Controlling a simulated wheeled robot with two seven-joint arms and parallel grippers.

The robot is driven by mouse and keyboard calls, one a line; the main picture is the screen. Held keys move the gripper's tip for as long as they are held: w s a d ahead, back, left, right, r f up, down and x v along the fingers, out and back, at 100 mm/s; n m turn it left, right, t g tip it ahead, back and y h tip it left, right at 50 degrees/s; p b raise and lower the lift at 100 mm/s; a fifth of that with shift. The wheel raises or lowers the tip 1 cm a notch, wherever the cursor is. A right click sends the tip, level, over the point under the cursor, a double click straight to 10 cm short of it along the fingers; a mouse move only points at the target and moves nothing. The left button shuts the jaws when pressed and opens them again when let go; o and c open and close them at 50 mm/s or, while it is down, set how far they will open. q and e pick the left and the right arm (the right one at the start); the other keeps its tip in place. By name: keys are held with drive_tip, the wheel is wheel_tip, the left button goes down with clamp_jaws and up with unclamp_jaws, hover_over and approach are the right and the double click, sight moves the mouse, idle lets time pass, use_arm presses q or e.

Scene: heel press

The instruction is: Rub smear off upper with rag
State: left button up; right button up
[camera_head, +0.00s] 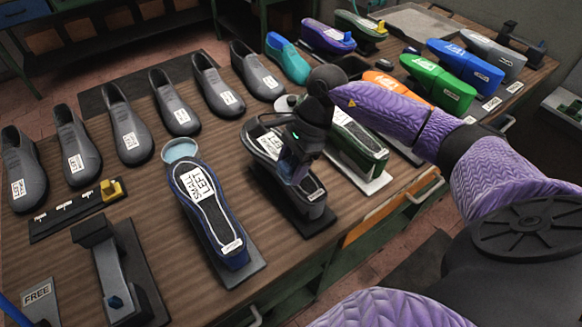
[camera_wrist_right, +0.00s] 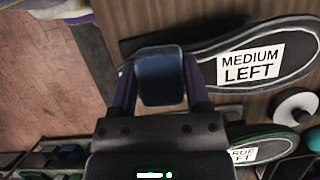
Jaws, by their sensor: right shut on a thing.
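My right gripper (camera_head: 297,162) is over the near part of the medium left shoe form (camera_head: 264,143), which lies sole up with a white label. In the right wrist view the gripper (camera_wrist_right: 160,85) is shut on a dark blue, block-like thing (camera_wrist_right: 160,75); I cannot tell whether it is the rag. The medium left sole (camera_wrist_right: 288,50) reaches in beside it, its near end hidden by the gripper. Whether they touch is unclear. Several grey shoe uppers (camera_head: 128,135) stand in a row at the back left. I see no clear smear. My left gripper is not in view.
A dark press-like stand (camera_head: 96,232) is at front left. Coloured forms (camera_head: 440,88) fill the back right. Bare wooden table (camera_head: 160,240) shows between the stands.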

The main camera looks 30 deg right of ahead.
drive_tip(key=shift+p+v, duration=0.5)
drive_tip(key=shift+v, duration=0.4)
drive_tip(key=shift+a+r+p, duration=0.25)
drive_tip(key=shift+r+p, duration=0.25)
drive_tip(key=shift+r, duration=0.35)
drive_tip(key=shift+r+p, duration=0.75)
drive_tip(key=shift+r, duration=0.45)
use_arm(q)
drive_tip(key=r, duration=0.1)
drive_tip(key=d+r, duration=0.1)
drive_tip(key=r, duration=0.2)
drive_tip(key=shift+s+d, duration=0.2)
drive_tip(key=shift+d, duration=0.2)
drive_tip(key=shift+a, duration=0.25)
